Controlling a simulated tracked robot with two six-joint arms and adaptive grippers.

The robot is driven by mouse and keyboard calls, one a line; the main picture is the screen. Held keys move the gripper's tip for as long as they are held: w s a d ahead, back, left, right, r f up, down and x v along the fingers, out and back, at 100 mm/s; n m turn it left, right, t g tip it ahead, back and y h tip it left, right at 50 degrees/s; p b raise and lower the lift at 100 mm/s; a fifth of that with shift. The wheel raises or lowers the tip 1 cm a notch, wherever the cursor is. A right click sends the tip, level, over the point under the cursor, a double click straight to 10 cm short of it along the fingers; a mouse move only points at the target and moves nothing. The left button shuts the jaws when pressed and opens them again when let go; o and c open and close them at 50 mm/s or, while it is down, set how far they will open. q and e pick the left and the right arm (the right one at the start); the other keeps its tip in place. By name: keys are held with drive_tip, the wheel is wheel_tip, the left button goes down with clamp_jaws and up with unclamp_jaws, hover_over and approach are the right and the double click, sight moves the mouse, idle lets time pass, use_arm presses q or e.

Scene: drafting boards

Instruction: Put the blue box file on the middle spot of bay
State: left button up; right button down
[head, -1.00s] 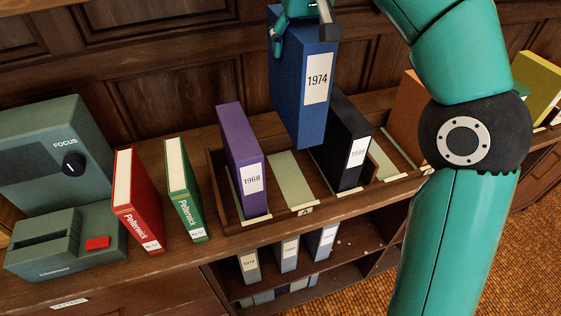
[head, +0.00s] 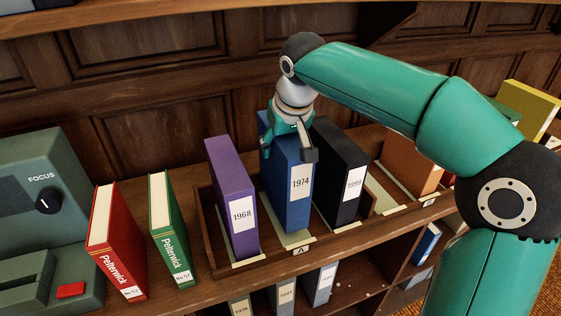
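The blue box file (head: 287,190), labelled 1974, is upright over the middle spot (head: 293,241) of the bay (head: 213,245) marked A. It stands between the purple box file (head: 233,195), labelled 1968, and the black box file (head: 340,175). Its lower edge is at the pale middle strip; I cannot tell if it rests on it or is just above. My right gripper (head: 300,150) is at the file's top edge, shut on it, with one dark finger showing on the near side. The other finger is hidden. My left gripper is not in view.
A red book (head: 118,240) and a green book (head: 170,230) stand left of the bay, beside a grey-green machine (head: 35,200). To the right are an empty pale strip (head: 385,195) and an orange box file (head: 408,165). Lower shelves hold grey files (head: 285,295).

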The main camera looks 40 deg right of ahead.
sight(289, 137)
drive_tip(key=shift+f, duration=1.8)
drive_tip(key=shift+c, duration=1.2)
unclamp_jaws()
drive_tip(key=shift+f, duration=0.1)
drive_tip(key=shift+s, duration=0.1)
drive_tip(key=v, duration=1.1)
drive_tip(key=shift+s+a+r+p, duration=0.1)
drive_tip(key=shift+s+r+p, duration=0.05)
drive_tip(key=shift+r+p, duration=0.2)
drive_tip(key=shift+s+r, duration=0.1)
drive_tip(key=shift+r, duration=0.1)
drive_tip(key=shift+f, duration=0.1)
